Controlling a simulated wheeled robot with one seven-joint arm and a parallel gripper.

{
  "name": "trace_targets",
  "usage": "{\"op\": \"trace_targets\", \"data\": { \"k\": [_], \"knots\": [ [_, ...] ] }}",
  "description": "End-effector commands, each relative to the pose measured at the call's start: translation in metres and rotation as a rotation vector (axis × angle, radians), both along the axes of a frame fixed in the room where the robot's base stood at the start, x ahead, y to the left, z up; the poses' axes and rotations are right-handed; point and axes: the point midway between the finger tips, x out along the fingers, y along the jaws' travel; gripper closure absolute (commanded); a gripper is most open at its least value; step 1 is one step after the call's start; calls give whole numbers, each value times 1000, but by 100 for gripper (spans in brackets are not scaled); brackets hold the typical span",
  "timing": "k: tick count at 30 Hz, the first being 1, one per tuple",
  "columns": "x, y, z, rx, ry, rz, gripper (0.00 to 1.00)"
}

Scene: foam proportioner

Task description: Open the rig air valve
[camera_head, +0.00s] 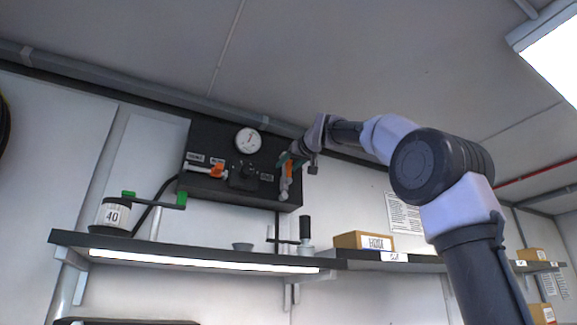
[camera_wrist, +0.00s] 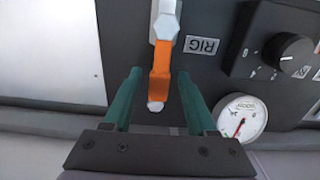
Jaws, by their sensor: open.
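The rig air valve has an orange lever (camera_head: 289,169) at the right side of the black panel. The lever stands roughly upright above its silver body (camera_head: 284,188). In the wrist view the orange lever (camera_wrist: 162,58) is beside a label reading RIG, which appears upside down. My gripper (camera_wrist: 160,76) has two green fingers, open, one on each side of the lever's end. Gaps show on both sides, so neither finger seems to touch it. In the head view my gripper (camera_head: 290,157) is at the lever's upper end, and its fingers partly hide it.
The black panel (camera_head: 225,140) also carries a gauge (camera_head: 248,140), a dark knob (camera_head: 243,176) and a second orange-handled valve (camera_head: 205,170) at left.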

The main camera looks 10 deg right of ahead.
Motion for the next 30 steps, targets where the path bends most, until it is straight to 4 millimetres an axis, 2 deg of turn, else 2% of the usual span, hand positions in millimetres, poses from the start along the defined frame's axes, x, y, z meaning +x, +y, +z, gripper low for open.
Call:
{"op": "trace_targets", "data": {
  "k": [5, 12, 18, 23, 30],
  "knots": [
    [-18, -6, 2, 0, -2, -2, 43],
    [-65, -21, 1, 1, -2, -1, 43],
    [-93, -30, 0, 0, -1, 0, 43],
    [-101, -33, 0, 0, 1, 0, 43],
    [-102, -33, 0, 0, 1, 0, 43]
  ]
}}
